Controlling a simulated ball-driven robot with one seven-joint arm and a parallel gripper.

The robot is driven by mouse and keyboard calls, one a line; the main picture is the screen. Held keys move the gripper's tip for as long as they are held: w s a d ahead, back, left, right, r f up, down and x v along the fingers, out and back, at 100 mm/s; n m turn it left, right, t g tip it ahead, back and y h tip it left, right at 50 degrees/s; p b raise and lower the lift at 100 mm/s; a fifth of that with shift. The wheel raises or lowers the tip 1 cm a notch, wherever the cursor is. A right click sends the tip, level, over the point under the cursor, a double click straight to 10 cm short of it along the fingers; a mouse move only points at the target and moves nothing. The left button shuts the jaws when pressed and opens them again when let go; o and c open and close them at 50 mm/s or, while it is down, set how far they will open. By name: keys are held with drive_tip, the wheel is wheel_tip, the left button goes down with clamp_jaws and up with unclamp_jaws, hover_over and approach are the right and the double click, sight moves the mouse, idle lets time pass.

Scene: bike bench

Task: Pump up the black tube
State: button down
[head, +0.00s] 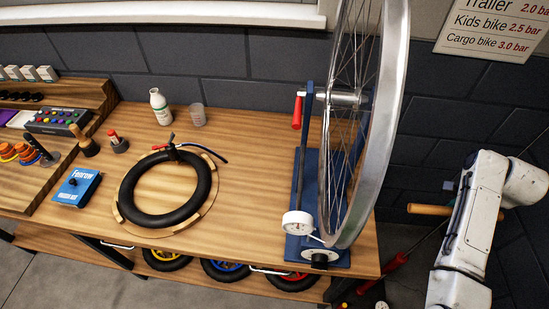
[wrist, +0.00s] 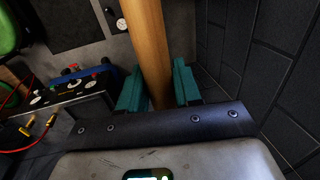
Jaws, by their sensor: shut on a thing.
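The black tube (head: 127,194) lies as a ring on a round wooden holder with small blocks on the bench. A fitting with a red lever (head: 171,138) sits at its far side, and a short dark hose (head: 208,153) runs right from there. My gripper (wrist: 158,88) is shut on a wooden bar (wrist: 148,40), its teal fingers on either side. In the head view the bar (head: 428,209) sticks out left of my arm, right of the bench. It looks like a pump handle; the rest of it is mostly hidden.
A blue box (head: 77,186), bottle (head: 160,106) and cup (head: 197,115) surround the tube. A wall sign (head: 495,30) lists pressures. A dark wall is close to my gripper.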

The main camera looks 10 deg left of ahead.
drive_tip(key=shift+w, duration=0.1)
idle(0.4)
wheel_tip(320, 180, down, 25)
drive_tip(key=b, duration=1.7)
drive_tip(key=shift+f, duration=0.15)
drive_tip(key=shift+w+f, duration=0.1)
idle(0.8)
drive_tip(key=shift+f+b, duration=0.85)
drive_tip(key=shift+f, duration=0.05)
drive_tip(key=c, duration=0.7)
unclamp_jaws()
drive_tip(key=shift+f, duration=0.15)
